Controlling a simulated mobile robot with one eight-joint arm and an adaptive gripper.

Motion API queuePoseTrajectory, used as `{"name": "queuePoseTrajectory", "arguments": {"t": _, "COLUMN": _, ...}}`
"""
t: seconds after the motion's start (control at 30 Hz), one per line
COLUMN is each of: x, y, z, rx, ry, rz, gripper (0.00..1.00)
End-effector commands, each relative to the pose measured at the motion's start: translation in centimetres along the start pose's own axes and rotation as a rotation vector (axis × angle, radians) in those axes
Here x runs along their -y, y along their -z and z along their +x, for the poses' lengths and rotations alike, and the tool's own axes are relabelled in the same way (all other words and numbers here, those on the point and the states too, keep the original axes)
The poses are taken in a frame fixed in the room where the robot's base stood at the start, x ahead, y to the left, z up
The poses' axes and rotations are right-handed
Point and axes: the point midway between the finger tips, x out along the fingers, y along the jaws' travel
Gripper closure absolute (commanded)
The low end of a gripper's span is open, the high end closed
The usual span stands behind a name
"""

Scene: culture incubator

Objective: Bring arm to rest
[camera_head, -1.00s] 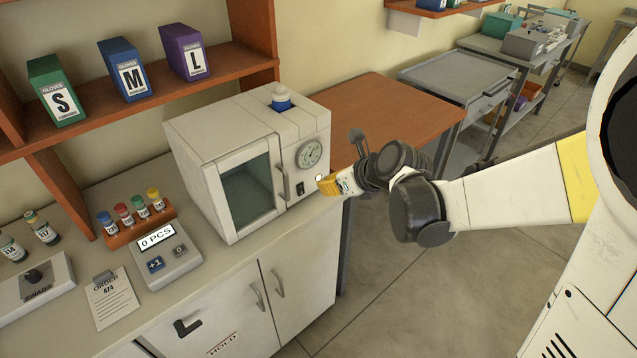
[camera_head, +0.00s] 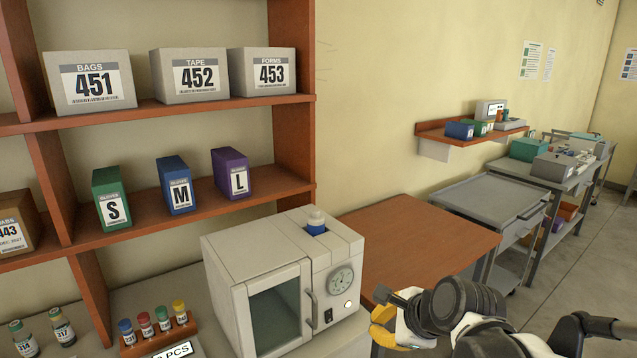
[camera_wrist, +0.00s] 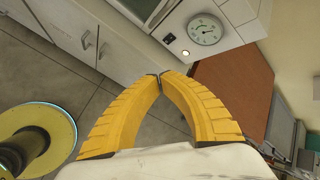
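My gripper (camera_head: 384,328) is at the lower right of the head view, in front of the brown table and to the right of the white incubator (camera_head: 222,272). In the wrist view the two yellow fingers of my gripper (camera_wrist: 160,76) meet at their tips with nothing between them. The incubator's glass door is closed, and its dial and lit button also show in the wrist view (camera_wrist: 173,38). The gripper is apart from the incubator.
The brown table (camera_head: 415,235) stands right of the incubator, with a grey cart (camera_head: 500,200) beyond. Shelves hold glove boxes (camera_head: 175,185) and several cartons. A rack of capped vials (camera_head: 160,335) sits left of the incubator. White cabinet doors (camera_wrist: 75,25) face open floor.

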Motion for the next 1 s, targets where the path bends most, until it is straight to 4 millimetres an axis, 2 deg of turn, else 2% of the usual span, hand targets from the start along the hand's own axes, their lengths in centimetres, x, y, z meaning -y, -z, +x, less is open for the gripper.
{"name": "queuePoseTrajectory", "arguments": {"t": 0.03, "x": -1.1, "y": 0.4, "z": -1.7, "rx": -0.030, "ry": -0.005, "rz": -0.178, "gripper": 1.00}}
{"name": "queuePoseTrajectory", "arguments": {"t": 0.2, "x": -4.3, "y": 2.2, "z": -6.8, "rx": -0.134, "ry": -0.064, "rz": -0.863, "gripper": 1.00}}
{"name": "queuePoseTrajectory", "arguments": {"t": 0.3, "x": -6.2, "y": 3.4, "z": -9.0, "rx": -0.179, "ry": -0.122, "rz": -1.218, "gripper": 1.00}}
{"name": "queuePoseTrajectory", "arguments": {"t": 0.43, "x": -8.1, "y": 4.7, "z": -10.9, "rx": -0.211, "ry": -0.194, "rz": -1.556, "gripper": 1.00}}
{"name": "queuePoseTrajectory", "arguments": {"t": 0.6, "x": -9.1, "y": 5.5, "z": -12.0, "rx": -0.225, "ry": -0.247, "rz": -1.760, "gripper": 1.00}}
{"name": "queuePoseTrajectory", "arguments": {"t": 1.0, "x": -9.2, "y": 5.5, "z": -12.0, "rx": -0.225, "ry": -0.252, "rz": -1.781, "gripper": 1.00}}
